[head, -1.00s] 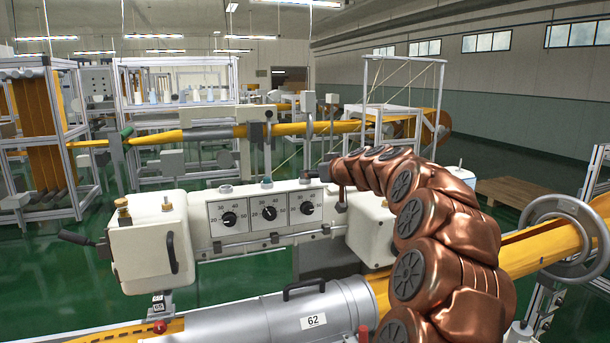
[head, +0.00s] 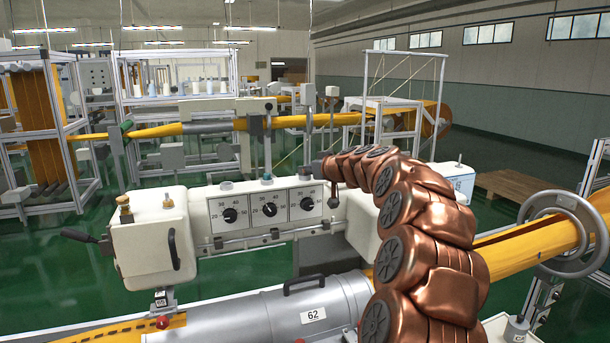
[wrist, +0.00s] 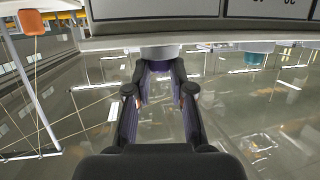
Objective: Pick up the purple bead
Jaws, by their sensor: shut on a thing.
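My gripper (wrist: 160,72) shows in the wrist view, its two dark fingers narrowed at the tips. They are shut on a small purple bead (wrist: 160,65), mostly hidden by the fingertips. A pale round holder (wrist: 160,52) lies right at the tips, along the edge of the white machine. I cannot tell whether the bead touches it. In the head view my copper arm reaches to the right end of the white machine (head: 130,245); the fingers are hard to make out there.
A teal knob-like piece (wrist: 255,58) sits beside the gripper in the wrist view. The machine's dial panel (head: 270,208) is close to my arm. A grey cylinder (head: 270,320) with a handle lies in front. A handwheel (head: 560,232) and yellow felt tube (head: 500,248) are at right.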

